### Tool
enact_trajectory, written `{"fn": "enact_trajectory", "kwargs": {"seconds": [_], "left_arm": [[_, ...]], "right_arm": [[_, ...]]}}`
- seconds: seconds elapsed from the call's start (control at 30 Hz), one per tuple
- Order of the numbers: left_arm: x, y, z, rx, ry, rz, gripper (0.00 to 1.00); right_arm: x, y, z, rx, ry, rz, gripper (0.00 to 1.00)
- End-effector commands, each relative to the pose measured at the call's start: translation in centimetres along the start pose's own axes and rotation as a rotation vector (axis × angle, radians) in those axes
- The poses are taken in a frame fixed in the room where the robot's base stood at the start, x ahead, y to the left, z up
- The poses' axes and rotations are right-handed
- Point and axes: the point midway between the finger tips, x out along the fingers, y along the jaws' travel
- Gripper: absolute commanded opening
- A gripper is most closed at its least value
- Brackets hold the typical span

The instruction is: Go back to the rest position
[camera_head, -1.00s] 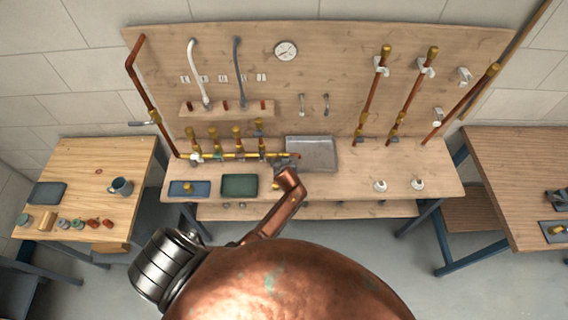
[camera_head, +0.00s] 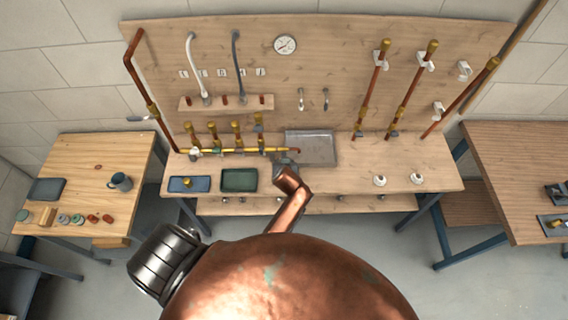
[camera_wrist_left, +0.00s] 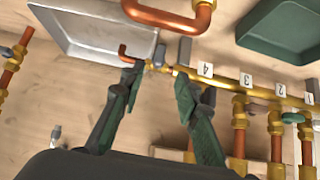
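My left gripper (camera_head: 287,160) is at the right end of the brass manifold (camera_head: 235,153) on the middle bench, beside the metal tray. In the left wrist view, its two dark fingers (camera_wrist_left: 158,95) are spread apart with nothing held between them. The manifold (camera_wrist_left: 262,92), with number labels, runs off to the right there. My right gripper is in neither view.
The metal tray (camera_head: 325,135), blue tray (camera_head: 203,185) and green tray (camera_head: 254,181) are on the middle bench. Copper pipes (camera_head: 370,95) hang on the board. A mug (camera_head: 120,181) stands on the left table. The floor between the benches is clear.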

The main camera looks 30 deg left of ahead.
Motion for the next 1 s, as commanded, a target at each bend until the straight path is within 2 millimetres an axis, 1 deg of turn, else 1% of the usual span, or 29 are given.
{"fn": "enact_trajectory", "kwargs": {"seconds": [0.03,0.1,0.2,0.77,0.87,0.97,1.0], "left_arm": [[-0.7,0.0,0.1,-0.002,0.0,0.001,0.3],[-1.4,0.0,0.1,0.0,-0.001,0.001,0.3],[-1.9,0.0,0.0,0.0,0.0,0.0,0.3],[-2.0,0.0,0.0,0.001,-0.001,0.0,0.3],[-2.3,-1.1,0.7,0.01,-0.016,-0.005,0.3],[-3.3,-4.2,2.7,0.043,-0.063,-0.009,0.3],[-4.0,-5.8,4.0,0.068,-0.093,-0.008,0.3]], "right_arm": [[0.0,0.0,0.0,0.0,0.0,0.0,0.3],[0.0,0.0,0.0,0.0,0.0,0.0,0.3],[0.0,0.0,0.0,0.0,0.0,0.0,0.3],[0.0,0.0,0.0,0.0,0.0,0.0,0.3],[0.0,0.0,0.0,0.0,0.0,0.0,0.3],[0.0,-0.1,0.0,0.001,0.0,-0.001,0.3],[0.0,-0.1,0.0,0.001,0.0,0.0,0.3]]}}
